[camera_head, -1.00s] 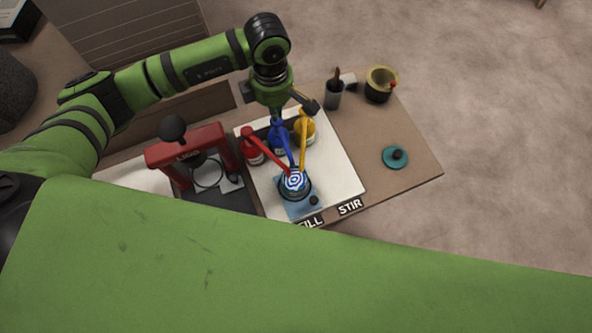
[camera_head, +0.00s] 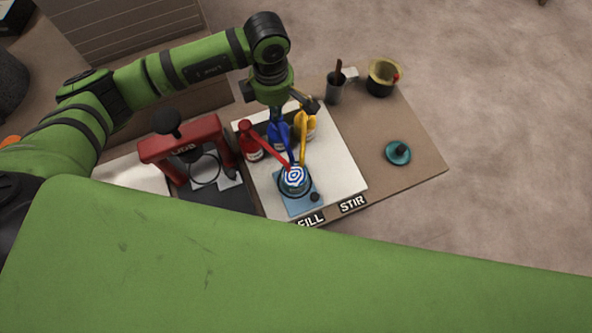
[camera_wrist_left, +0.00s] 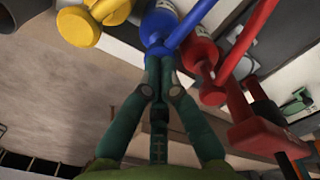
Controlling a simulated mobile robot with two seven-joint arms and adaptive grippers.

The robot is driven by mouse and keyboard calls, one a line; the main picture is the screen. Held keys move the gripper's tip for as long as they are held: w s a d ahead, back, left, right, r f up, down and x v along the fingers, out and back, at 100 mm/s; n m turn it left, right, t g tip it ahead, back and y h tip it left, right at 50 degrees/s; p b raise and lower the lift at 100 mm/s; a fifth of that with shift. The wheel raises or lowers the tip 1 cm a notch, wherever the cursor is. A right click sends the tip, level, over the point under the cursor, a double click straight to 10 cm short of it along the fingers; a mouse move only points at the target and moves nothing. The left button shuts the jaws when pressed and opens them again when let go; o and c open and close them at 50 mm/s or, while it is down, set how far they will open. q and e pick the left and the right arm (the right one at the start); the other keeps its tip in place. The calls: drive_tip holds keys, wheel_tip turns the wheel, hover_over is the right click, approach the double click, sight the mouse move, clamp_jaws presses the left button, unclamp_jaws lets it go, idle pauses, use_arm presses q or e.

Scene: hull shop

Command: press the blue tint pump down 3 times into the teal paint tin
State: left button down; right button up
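The blue tint pump (camera_head: 279,136) stands between a red pump bottle (camera_head: 252,148) and a yellow pump bottle (camera_head: 306,125) on a white board. The paint tin (camera_head: 283,190) stands in front of them, with a blue-and-white ringed pattern on top; the pump spouts lean toward it. My left gripper (camera_head: 281,112) is over the blue pump. In the left wrist view its fingers (camera_wrist_left: 160,57) are closed together at the blue pump (camera_wrist_left: 157,28), with nothing seen between them. The fingertips hide part of the pump head. My right gripper is not in view.
The tin is on a light-blue base (camera_head: 301,207) by the FILL label. A red press (camera_head: 184,150) stands left. A grey cup (camera_head: 335,92), a dark-and-yellow pot (camera_head: 381,82) and a teal lid (camera_head: 397,153) are to the right. The table's right part is mostly clear.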

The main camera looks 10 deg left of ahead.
use_arm(q)
drive_tip(key=shift+r+p, duration=0.8)
drive_tip(key=shift+r, duration=0.75)
drive_tip(key=shift+r, duration=0.1)
drive_tip(key=shift+r+p, duration=1.45)
drive_tip(key=shift+r, duration=1.45)
drive_tip(key=shift+r, duration=0.1)
